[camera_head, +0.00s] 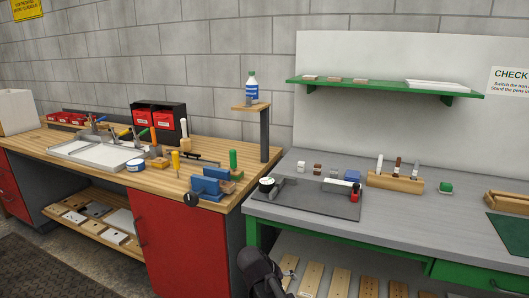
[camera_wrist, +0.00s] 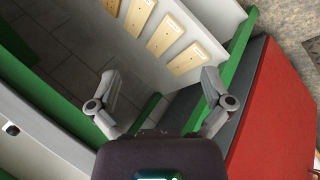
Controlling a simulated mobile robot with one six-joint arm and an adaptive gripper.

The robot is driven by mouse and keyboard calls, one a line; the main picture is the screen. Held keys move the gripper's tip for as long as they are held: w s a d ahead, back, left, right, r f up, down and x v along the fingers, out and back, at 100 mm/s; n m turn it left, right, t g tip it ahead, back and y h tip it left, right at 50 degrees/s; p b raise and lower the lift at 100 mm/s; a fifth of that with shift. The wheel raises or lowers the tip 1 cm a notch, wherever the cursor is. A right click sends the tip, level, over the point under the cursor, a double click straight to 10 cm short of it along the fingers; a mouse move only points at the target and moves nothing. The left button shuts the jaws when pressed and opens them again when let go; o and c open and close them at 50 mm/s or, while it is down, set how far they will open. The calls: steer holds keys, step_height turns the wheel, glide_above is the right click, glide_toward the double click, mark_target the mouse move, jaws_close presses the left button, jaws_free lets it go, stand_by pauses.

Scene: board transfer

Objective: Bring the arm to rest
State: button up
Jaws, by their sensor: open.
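My gripper (camera_wrist: 160,82) is open, with its two grey fingers spread wide and nothing between them. In the wrist view it hangs over the gap beside the green-framed bench, with the lower shelf and its wooden boards beyond the fingertips. In the head view a dark part of my arm (camera_head: 262,272) shows at the bottom edge, in front of the green bench's left leg. The fingers cannot be made out clearly there.
The grey-topped bench (camera_head: 430,215) holds a dark mat (camera_head: 330,206) and a wooden pen block (camera_head: 395,182). Boards (camera_head: 340,283) lie on its lower shelf. The wooden workbench (camera_head: 215,150) with a blue vise (camera_head: 207,185) and red cabinet (camera_head: 180,235) stands left.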

steer(key=s+d+f+m+g+y, duration=0.3)
steer(key=s+d+y, duration=0.4)
steer(key=d, duration=0.4)
step_height(320, 180, up, 18)
steer(key=s+p, duration=0.1)
steer(key=p, duration=1.7)
steer(key=shift+h, duration=0.4)
steer(key=shift+d+f, duration=0.1)
steer(key=shift+d, duration=0.05)
